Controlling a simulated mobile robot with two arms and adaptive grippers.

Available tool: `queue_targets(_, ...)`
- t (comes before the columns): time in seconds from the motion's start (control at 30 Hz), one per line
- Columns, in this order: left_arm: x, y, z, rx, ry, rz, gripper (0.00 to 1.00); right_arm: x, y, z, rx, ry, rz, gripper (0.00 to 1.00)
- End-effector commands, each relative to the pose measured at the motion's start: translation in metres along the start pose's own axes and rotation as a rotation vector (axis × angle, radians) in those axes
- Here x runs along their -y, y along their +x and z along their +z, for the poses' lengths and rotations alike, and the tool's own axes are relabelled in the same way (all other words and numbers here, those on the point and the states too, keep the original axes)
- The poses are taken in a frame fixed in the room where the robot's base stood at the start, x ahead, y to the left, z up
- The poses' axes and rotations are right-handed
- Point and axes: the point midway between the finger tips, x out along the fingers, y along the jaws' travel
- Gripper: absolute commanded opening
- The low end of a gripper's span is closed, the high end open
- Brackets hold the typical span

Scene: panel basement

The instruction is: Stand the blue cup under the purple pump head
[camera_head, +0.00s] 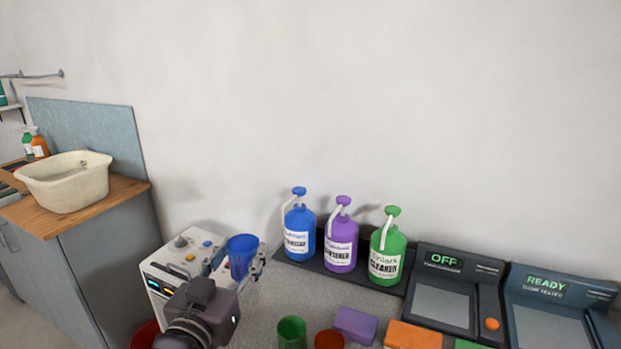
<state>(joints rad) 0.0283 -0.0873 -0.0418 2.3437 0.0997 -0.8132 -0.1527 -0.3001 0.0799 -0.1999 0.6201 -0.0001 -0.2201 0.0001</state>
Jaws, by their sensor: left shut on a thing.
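The blue cup (241,262) is upright in my left gripper (252,266), which is shut on it. Cup and gripper are in front of the white control box, left of the bottles. The purple pump bottle (340,247) stands between a blue and a green one on a dark tray, its purple pump head (343,200) on top with a pale spout pointing down to the left. The cup is apart from the purple bottle, to its left, with the blue bottle between them in the picture. My right gripper is not in view.
The blue bottle (299,231) and green bottle (387,254) flank the purple one. A green cup (291,333), a red cup (329,340) and purple (355,325) and orange (412,335) blocks stand in front. Grey counter (270,300) is clear left of the bottles.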

Motion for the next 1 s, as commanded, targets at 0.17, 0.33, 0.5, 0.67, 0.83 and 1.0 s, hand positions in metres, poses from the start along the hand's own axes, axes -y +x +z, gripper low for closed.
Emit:
queue_targets(0.17,0.000,-0.022,0.032,0.009,-0.009,-0.024,0.13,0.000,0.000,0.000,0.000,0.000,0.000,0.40)
queue_targets(0.33,0.002,-0.053,0.061,0.008,-0.011,-0.056,0.13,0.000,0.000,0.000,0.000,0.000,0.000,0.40)
queue_targets(0.5,0.002,-0.085,0.083,0.007,-0.009,-0.084,0.13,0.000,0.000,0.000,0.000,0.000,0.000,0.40)
queue_targets(0.67,0.002,-0.108,0.095,0.004,-0.003,-0.104,0.13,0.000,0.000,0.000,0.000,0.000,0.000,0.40)
queue_targets(0.83,0.002,-0.122,0.100,0.001,0.000,-0.115,0.13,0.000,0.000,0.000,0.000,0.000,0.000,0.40)
queue_targets(1.0,0.001,-0.136,0.107,0.004,0.003,-0.117,0.13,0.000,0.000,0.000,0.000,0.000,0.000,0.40)
